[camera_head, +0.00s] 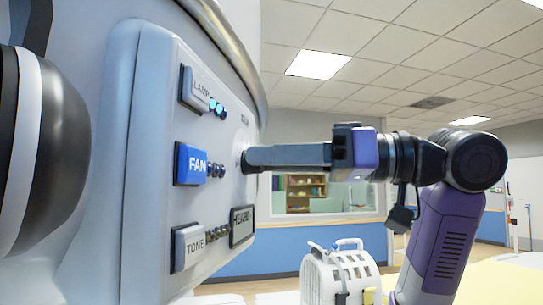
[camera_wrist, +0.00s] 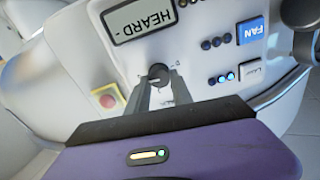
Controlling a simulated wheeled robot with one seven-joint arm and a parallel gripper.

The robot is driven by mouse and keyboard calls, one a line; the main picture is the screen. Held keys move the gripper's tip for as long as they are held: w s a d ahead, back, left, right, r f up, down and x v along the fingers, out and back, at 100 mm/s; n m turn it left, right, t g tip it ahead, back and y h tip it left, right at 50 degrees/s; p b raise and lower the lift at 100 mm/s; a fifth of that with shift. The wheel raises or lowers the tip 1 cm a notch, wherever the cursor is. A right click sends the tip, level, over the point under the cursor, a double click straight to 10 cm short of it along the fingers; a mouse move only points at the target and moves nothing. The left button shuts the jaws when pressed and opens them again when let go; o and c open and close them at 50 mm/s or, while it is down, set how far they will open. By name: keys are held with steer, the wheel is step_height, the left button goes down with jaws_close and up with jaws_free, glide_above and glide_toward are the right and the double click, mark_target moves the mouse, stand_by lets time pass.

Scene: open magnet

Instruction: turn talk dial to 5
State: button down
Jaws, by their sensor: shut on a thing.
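A small dark round dial (camera_wrist: 158,74) sits on the light panel (camera_head: 150,150), between my two fingertips in the wrist view. My gripper (camera_wrist: 160,90) is shut on this dial, one finger on each side. In the head view my gripper (camera_head: 246,159) reaches the panel from the right, and its fingers hide most of the dial. Small marks surround the dial, but I cannot read them or tell the dial's setting. A display (camera_wrist: 138,20) near the dial shows upside down in the wrist view and reads "HEARD -". It also shows edge-on in the head view (camera_head: 242,226).
LAMP (camera_head: 195,89), blue FAN (camera_head: 191,164) and TONE (camera_head: 187,246) buttons with small lights stand left of my gripper. Two LAMP lights glow blue. A red button (camera_wrist: 108,98) on yellow lies near my fingers. A white slatted carrier (camera_head: 340,275) stands below my arm.

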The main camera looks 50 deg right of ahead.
steer(key=shift+f+m, duration=0.2)
steer(key=shift+m, duration=0.3)
steer(key=c, duration=1.1)
jaws_free()
steer(key=shift+r, duration=0.1)
steer(key=shift+r, duration=0.1)
step_height(320, 180, up, 20)
steer(key=shift+f+p, duration=0.1)
steer(key=shift+p, duration=0.25)
steer(key=shift+d, duration=0.1)
